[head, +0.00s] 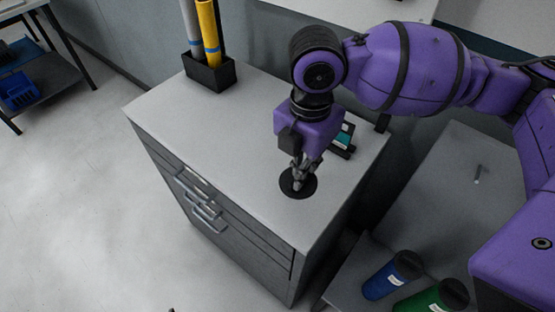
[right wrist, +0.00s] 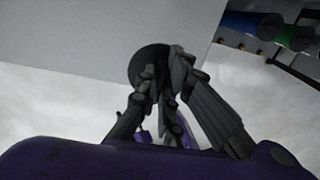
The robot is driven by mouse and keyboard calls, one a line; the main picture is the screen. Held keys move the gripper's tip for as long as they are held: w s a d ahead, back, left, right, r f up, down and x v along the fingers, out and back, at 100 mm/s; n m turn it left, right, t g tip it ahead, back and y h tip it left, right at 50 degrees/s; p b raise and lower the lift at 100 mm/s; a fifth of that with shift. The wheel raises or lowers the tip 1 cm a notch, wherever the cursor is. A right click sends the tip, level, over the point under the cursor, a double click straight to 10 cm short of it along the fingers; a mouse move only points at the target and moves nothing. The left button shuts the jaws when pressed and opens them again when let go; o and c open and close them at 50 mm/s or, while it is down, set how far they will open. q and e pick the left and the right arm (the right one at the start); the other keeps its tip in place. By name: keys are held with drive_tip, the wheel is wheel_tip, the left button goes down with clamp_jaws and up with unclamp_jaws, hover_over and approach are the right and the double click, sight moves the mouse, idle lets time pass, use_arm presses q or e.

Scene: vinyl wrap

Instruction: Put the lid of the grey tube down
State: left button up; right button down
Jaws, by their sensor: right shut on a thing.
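A black round lid (head: 298,183) is at the top of the grey drawer cabinet, towards its front right part. My right gripper (head: 297,182) points down over the lid and is shut on it. In the right wrist view the lid (right wrist: 150,62) shows as a dark disc at the fingertips (right wrist: 160,80). I cannot tell whether the lid touches the cabinet top or hangs just above it. The grey tube (head: 190,25) appears to stand in the black holder at the back left, beside a yellow tube (head: 208,35). My left gripper is not in view.
The cabinet top (head: 230,130) is clear to the left of the lid. A black holder (head: 209,74) stands at its back left. A small teal and black item (head: 343,137) lies behind my gripper. Blue (head: 388,278) and green (head: 430,298) tubes lie on a lower surface at right.

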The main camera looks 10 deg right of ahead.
drive_tip(key=w+f, duration=0.1)
drive_tip(key=f, duration=0.2)
drive_tip(key=shift+w+a, duration=0.1)
drive_tip(key=shift+w, duration=0.3)
drive_tip(key=shift+w+a+f, duration=0.1)
drive_tip(key=shift+w+f, duration=0.5)
drive_tip(key=shift+f, duration=0.05)
wheel_tip(320, 180, down, 3)
drive_tip(key=shift+w+r+b, duration=0.15)
drive_tip(key=shift+r+b, duration=0.05)
drive_tip(key=shift+b, duration=0.15)
drive_tip(key=shift+f, duration=0.35)
drive_tip(key=shift+f, duration=0.1)
drive_tip(key=c, duration=1.9)
unclamp_jaws()
drive_tip(key=shift+f, duration=0.1)
